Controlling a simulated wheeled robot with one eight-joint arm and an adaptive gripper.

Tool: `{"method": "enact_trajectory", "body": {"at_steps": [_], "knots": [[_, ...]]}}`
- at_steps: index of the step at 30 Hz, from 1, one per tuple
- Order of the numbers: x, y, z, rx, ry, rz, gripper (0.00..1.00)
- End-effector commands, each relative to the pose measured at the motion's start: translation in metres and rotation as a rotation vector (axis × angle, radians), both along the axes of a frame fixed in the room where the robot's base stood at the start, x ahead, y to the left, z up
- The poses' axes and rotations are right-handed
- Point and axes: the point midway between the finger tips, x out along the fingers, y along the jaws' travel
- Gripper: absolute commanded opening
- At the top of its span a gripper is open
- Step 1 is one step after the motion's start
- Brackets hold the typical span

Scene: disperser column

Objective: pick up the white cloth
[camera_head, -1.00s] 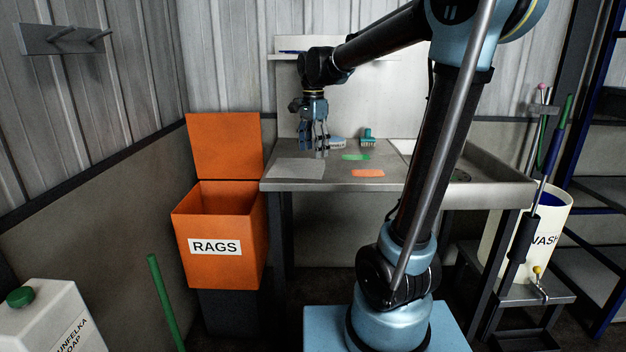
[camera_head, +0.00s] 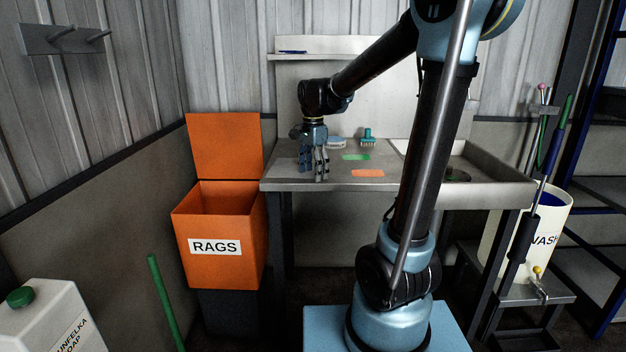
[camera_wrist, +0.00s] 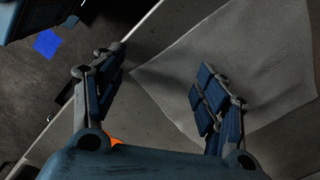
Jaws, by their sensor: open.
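The white cloth (camera_wrist: 262,50) looks pale grey and finely woven in the wrist view. It lies over the right half of the picture, with one pointed corner near the middle. My gripper (camera_wrist: 163,62) is open, with its fingers spread. The right finger overlaps the cloth in the picture, and the left finger is off it, by the table edge. Nothing is held. In the head view my gripper (camera_head: 313,177) points down over the left front of the metal table (camera_head: 400,181). I cannot pick out the cloth there, nor tell whether the fingers touch it.
A green piece (camera_head: 356,157) and an orange piece (camera_head: 368,173) lie flat to the right of my gripper. Two brushes (camera_head: 367,137) (camera_head: 337,142) stand behind. An open orange RAGS bin (camera_head: 215,262) stands left of the table. The WASH bucket (camera_head: 550,225) is at right.

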Motion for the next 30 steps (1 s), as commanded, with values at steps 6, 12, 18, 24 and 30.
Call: {"method": "enact_trajectory", "body": {"at_steps": [6,12,18,24,30], "knots": [[0.0001,0.0001,0.0000,0.000,0.000,0.000,0.67],[0.0002,0.0001,-0.0038,0.000,0.000,0.000,0.67],[-0.0003,-0.0002,-0.0036,-0.001,0.001,0.000,0.45],[-0.0008,-0.0004,-0.0044,-0.001,0.001,0.000,0.39],[-0.0007,-0.0003,-0.0049,-0.001,0.001,0.000,0.38]]}}
